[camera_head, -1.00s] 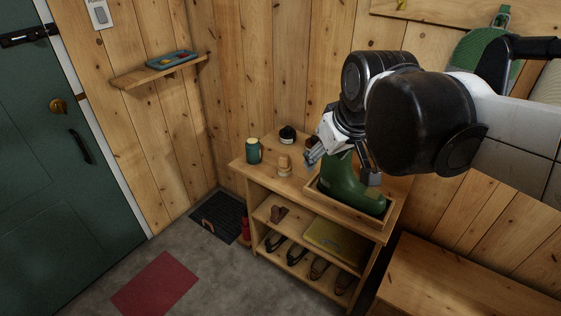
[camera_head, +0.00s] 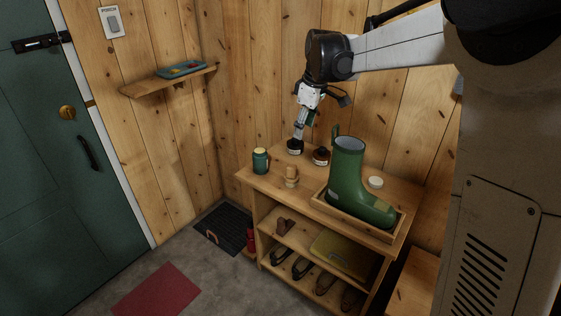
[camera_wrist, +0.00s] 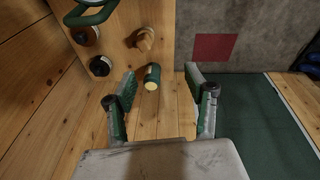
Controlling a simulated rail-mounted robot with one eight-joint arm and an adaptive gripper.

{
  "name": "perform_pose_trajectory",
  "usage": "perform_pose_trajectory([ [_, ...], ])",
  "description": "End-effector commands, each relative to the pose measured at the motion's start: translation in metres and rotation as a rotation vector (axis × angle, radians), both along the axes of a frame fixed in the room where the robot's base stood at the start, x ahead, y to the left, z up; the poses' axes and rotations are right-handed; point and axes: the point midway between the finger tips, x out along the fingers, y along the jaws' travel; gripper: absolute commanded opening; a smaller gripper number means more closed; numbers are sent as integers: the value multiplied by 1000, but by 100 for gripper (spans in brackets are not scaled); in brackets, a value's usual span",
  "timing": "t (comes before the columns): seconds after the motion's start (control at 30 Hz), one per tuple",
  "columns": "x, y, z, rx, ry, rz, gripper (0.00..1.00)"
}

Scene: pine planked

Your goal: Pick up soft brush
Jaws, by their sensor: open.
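A small light wooden piece with a rounded top (camera_head: 291,176), which looks like the soft brush, stands on the shelf top in front of the dark jars. It also shows in the wrist view as a tan wooden shape (camera_wrist: 143,40), beyond the fingertips; its bristles cannot be made out. My gripper (camera_head: 298,134) is open and empty, pointing down above the back of the shelf top.
A green boot (camera_head: 347,180) stands in a wooden tray (camera_head: 318,199) at right. A white round item (camera_head: 375,182) lies behind the boot. The wall is close behind.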

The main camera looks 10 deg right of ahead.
Motion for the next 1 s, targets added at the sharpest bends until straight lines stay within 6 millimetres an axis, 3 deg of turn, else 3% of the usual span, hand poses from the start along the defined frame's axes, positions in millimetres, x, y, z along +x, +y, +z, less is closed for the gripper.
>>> perform_pose_trajectory([
  [0.2, 53, -5, -48, -3, 52, 140, 49],
  [0.4, 83, -8, -83, 2, 84, 240, 49],
  [0.67, 93, -8, -104, 5, 97, 282, 49],
  [1.0, 97, 0, -161, 4, 97, 283, 49],
])
